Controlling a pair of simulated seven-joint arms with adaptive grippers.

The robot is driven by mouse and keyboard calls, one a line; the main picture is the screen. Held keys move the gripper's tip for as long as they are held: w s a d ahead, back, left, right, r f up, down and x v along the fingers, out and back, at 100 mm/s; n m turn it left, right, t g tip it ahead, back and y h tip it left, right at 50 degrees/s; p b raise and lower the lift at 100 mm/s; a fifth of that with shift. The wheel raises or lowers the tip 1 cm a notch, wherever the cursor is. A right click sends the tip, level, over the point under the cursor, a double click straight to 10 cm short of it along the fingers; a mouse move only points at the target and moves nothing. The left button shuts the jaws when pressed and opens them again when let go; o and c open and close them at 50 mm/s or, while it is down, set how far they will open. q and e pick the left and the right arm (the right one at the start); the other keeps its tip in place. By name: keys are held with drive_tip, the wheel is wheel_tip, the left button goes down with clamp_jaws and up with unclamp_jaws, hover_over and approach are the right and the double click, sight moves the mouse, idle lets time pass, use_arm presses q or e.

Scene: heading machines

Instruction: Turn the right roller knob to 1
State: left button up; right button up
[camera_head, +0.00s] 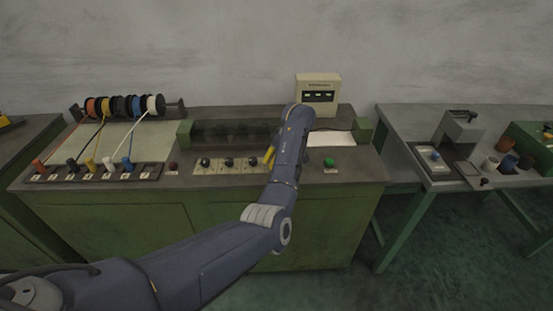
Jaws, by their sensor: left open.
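A pale panel (217,171) on the front of the green machine carries a row of dark roller knobs. The left knob (205,162), the middle knob (229,162) and the right knob (252,161) show; their settings are too small to read. My right gripper is out of view.
A green button (328,162) sits right of my arm, a dark button (173,166) left of the knobs. Wire spools (122,106) stand at the back left, with colored wires running to numbered plugs. A counter box (318,94) stands behind. A grey table (405,135) is at right.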

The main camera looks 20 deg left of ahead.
use_arm(q)
wheel_tip(320, 180, up, 10)
drive_tip(key=shift+f, duration=0.15)
idle(0.3)
